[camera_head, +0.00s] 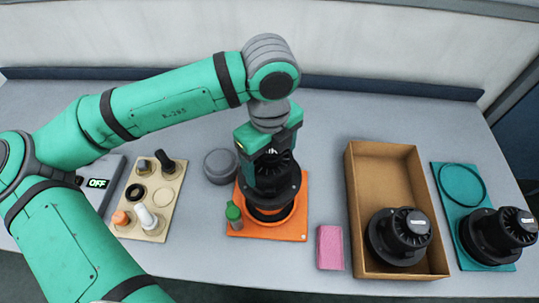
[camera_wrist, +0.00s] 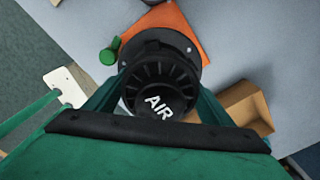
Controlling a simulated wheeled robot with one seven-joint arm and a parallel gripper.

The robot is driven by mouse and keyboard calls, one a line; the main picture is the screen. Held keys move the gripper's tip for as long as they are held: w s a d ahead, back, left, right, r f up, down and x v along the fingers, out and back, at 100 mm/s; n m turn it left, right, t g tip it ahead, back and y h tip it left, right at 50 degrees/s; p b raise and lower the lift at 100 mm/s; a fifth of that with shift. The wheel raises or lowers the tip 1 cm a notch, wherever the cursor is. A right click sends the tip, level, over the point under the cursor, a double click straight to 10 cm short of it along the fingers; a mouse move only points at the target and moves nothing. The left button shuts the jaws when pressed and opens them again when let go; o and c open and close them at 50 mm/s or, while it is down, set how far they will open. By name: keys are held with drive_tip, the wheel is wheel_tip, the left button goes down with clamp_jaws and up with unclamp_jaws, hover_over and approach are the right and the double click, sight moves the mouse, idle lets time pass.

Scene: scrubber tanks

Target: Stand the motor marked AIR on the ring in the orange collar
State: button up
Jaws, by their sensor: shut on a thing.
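The black finned motor marked AIR (camera_wrist: 160,100) is upright between the fingers of my gripper (camera_head: 268,152). It also shows in the head view (camera_head: 277,186), with its wide flange low down. The orange collar (camera_head: 293,218) sits on an orange base plate (camera_head: 245,228) directly below the motor. The motor hides most of the collar and the ring inside it. I cannot tell whether the motor touches the ring or hangs just above it. In the wrist view, the fingers close on both sides of the motor and the orange plate (camera_wrist: 188,22) shows behind it.
A pink block (camera_head: 330,247), a cardboard box (camera_head: 358,213) holding another motor (camera_head: 398,236), and a teal mat (camera_head: 455,195) with a motor (camera_head: 497,235) are right. A parts tray (camera_head: 172,192) is left.

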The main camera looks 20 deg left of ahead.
drive_tip(key=shift+w+f, duration=0.1)
drive_tip(key=shift+f, duration=2.85)
drive_tip(key=shift+w+f, duration=0.1)
drive_tip(key=shift+f, duration=1.3)
idle(0.7)
drive_tip(key=shift+f, duration=0.1)
idle(0.5)
drive_tip(key=o, duration=2.1)
drive_tip(key=shift+o, duration=0.6)
drive_tip(key=shift+r, duration=3.5)
